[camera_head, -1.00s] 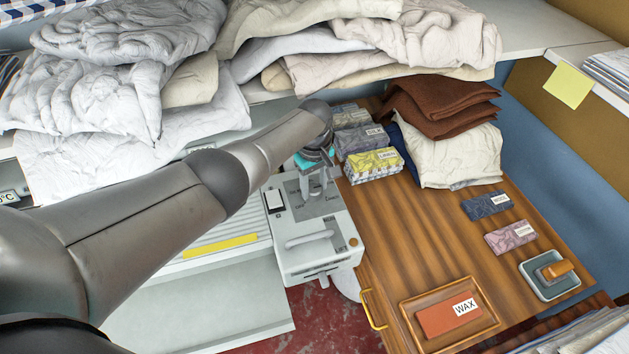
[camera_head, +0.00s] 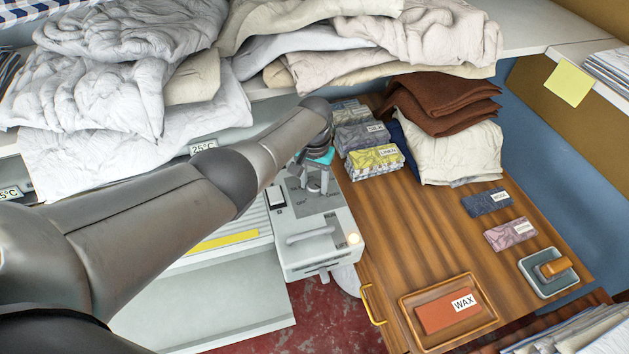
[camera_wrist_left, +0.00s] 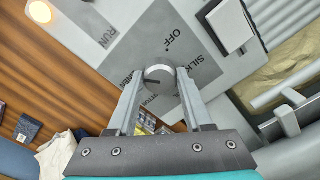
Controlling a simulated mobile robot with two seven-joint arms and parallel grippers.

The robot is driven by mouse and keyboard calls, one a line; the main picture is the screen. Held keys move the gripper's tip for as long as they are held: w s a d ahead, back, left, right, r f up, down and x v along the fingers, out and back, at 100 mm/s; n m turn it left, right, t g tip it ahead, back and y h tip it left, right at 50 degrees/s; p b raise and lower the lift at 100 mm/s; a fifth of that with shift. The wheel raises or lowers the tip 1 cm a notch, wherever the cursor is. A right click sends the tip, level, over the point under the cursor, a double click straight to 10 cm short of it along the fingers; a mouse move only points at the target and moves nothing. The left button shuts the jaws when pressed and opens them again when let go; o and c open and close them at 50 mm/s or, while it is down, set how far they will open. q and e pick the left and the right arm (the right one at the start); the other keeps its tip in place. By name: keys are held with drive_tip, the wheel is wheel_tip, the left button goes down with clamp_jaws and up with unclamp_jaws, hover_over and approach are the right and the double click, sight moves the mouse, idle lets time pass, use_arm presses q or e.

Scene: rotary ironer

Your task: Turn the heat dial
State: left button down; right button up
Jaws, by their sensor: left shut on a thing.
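The heat dial (camera_wrist_left: 160,76) is a small round grey knob with a dark line on its face. It sits on a grey plate marked OFF and SILK, with other words partly covered. My left gripper (camera_wrist_left: 157,88) is shut on the dial, one finger on each side. In the head view, my left gripper (camera_head: 316,186) reaches down onto the top of the white control box (camera_head: 305,262), and the dial is largely hidden by the fingers. A round lamp (camera_head: 353,239) on the box's corner glows; it also shows lit in the wrist view (camera_wrist_left: 40,12). My right gripper is out of view.
A white rocker switch (camera_head: 275,196) and a handle (camera_head: 310,237) are on the box near the gripper. Folded cloth bundles (camera_head: 374,161) lie close by on the wooden table (camera_head: 420,230). A display (camera_head: 203,147) reads 25°C. White linen is piled behind my arm.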

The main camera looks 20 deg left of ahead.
use_arm(q)
drive_tip(key=m, duration=0.3)
drive_tip(key=shift+m, duration=2)
drive_tip(key=shift+c, duration=1.5)
unclamp_jaws()
drive_tip(key=shift+r, duration=0.1)
drive_tip(key=shift+r, duration=0.3)
wheel_tip(320, 180, up, 7)
drive_tip(key=p, duration=0.3)
drive_tip(key=shift+a+r, duration=0.1)
wheel_tip(320, 180, up, 7)
drive_tip(key=p, duration=0.1)
hover_over(314, 184)
drive_tip(key=shift+r, duration=0.2)
